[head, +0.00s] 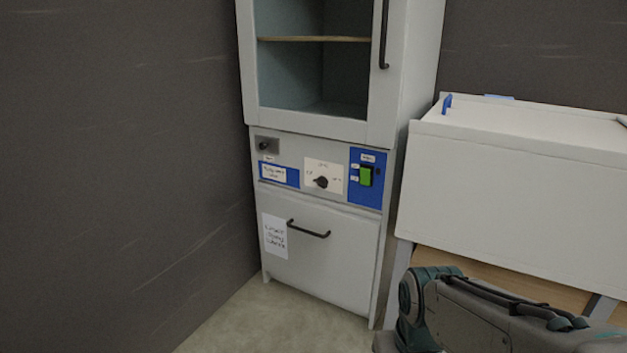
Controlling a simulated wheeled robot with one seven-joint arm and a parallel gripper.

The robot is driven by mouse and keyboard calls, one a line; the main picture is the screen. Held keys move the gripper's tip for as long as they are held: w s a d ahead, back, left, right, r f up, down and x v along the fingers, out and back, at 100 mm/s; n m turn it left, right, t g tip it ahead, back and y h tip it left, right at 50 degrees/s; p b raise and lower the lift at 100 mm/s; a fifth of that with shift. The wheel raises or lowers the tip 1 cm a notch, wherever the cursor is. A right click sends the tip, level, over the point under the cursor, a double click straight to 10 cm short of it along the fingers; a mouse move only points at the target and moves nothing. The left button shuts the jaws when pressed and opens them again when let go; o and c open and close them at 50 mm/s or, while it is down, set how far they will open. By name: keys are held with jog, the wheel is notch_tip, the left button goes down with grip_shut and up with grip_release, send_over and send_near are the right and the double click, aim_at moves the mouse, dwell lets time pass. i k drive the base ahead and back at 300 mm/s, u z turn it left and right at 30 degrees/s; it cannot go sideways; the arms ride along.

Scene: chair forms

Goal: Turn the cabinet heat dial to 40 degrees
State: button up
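The tall white cabinet (322,122) stands against the dark wall in the head view, with a glass-windowed upper door and a lower door. Its heat dial (321,182) is a small black knob on a white plate (324,166) in the middle of the control strip. The plate's markings are too small to read, and I cannot tell the dial's exact setting. Part of my arm (480,315) shows at the lower right, well apart from the dial. My gripper is not in view.
A green switch (365,176) on a blue panel sits right of the dial. A black knob (265,146) is at the upper left. The lower door has a black handle (309,229). Floor (262,322) before the cabinet is clear.

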aim_at(323, 182)
jog(key=u, duration=0.35)
jog(key=i, duration=1.25)
jog(key=z, duration=0.15)
